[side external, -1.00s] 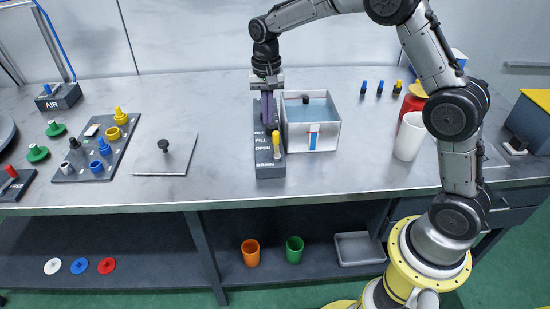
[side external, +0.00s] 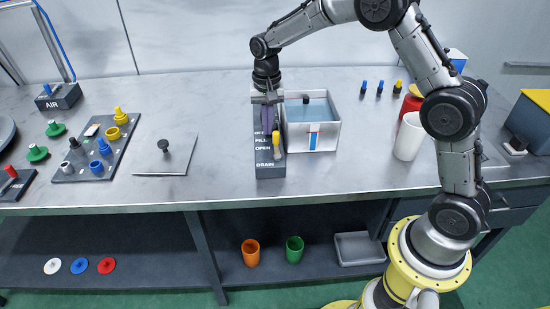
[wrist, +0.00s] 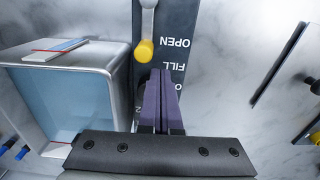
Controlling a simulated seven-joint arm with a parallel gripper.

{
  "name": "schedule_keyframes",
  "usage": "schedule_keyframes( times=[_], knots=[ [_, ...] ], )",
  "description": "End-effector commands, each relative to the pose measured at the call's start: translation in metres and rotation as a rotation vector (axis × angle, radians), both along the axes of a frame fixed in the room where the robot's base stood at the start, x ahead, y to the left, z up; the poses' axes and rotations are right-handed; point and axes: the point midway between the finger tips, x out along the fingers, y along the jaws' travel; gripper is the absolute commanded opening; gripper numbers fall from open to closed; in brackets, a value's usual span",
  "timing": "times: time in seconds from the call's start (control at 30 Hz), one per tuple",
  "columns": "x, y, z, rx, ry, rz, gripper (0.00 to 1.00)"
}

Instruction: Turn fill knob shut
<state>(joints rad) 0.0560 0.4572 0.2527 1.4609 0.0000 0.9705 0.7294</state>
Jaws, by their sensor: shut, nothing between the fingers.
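The dark valve panel (side external: 270,172) stands on the bench and carries the words OFF, FILL, OPEN and DRAIN. The fill knob cannot be made out clearly; my gripper covers that part of the panel, and only a dark bit shows beside the fingers in the wrist view. A yellow-tipped lever (side external: 276,146) sits by the OPEN label; its yellow end (wrist: 145,50) also shows in the wrist view. My gripper (side external: 268,128) points down over the FILL part of the panel. Its purple fingers (wrist: 160,78) are together with nothing between them. Contact with the knob cannot be told.
A white cup (side external: 409,137) and a red container (side external: 413,103) are further right. A grey plate with a black knob (side external: 164,160) lies left, with open bench between it and the panel.

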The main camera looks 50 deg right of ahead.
Motion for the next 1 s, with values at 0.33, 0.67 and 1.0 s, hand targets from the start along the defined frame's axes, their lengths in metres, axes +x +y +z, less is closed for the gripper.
schedule_keyframes(
  times=[0.33, 0.67, 1.0],
  knots=[
    [0.0014, -0.0040, 0.0000, 0.000, 0.000, -0.001, 0.00],
    [0.0016, -0.0057, 0.0001, -0.001, -0.003, 0.000, 0.00],
    [-0.0044, -0.0093, -0.0002, -0.003, -0.001, 0.000, 0.00]
  ],
)
